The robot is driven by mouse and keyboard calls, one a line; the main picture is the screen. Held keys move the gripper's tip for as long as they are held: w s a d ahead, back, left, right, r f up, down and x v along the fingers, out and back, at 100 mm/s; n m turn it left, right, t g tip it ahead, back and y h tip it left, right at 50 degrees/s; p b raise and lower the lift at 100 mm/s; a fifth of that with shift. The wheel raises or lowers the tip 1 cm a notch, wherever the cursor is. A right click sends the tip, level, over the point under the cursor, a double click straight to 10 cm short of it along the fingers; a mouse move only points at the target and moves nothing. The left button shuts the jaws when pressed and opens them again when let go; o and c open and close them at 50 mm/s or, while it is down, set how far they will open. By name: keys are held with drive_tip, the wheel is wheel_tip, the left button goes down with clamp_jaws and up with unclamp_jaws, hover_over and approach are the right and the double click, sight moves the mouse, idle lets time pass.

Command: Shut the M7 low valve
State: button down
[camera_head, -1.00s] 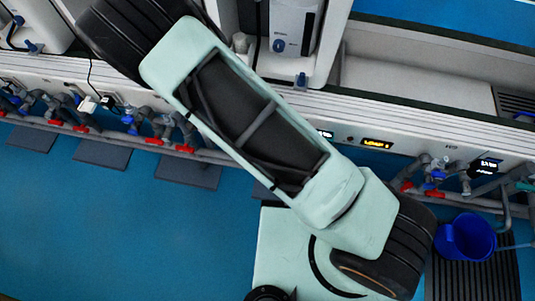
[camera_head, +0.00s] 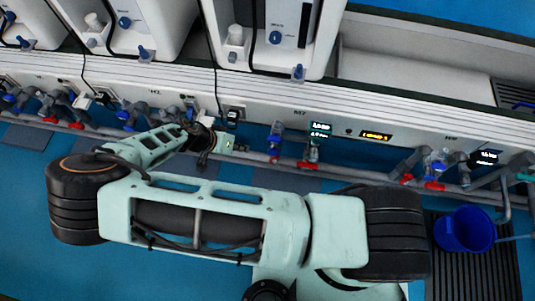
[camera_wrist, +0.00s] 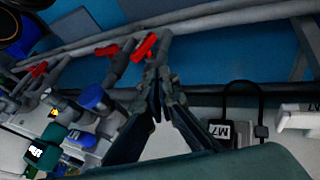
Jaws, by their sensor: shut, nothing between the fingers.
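My gripper (camera_head: 236,146) is at the pipe row beneath the M7 panel section in the head view, left of a blue-handled valve (camera_head: 276,140) and a red handle (camera_head: 307,165). In the wrist view my gripper (camera_wrist: 158,75) is shut and empty. Its tips are close to a red valve handle (camera_wrist: 145,47), seemingly just short of it; contact is unclear. Another red handle (camera_wrist: 107,50) and a blue knob (camera_wrist: 94,97) lie left of the fingers. I cannot tell which handle is the M7 low valve.
Grey pipes (camera_wrist: 215,22) run along the row behind the tips. A black cable loop (camera_wrist: 245,95) hangs right of the fingers. Lit displays (camera_head: 320,130) sit on the panel. A blue bucket (camera_head: 465,230) stands at right. Open blue floor (camera_head: 25,220) lies at left.

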sight(275, 158)
drive_tip(key=s+d+r+b+x, duration=0.1)
drive_tip(key=d+b+x, duration=0.1)
drive_tip(key=x, duration=1)
drive_tip(key=shift+d+f+b, duration=0.25)
drive_tip(key=shift+d+b, duration=0.1)
drive_tip(key=shift+d, duration=0.15)
drive_tip(key=shift+d+r, duration=0.25)
drive_tip(key=shift+d, duration=0.45)
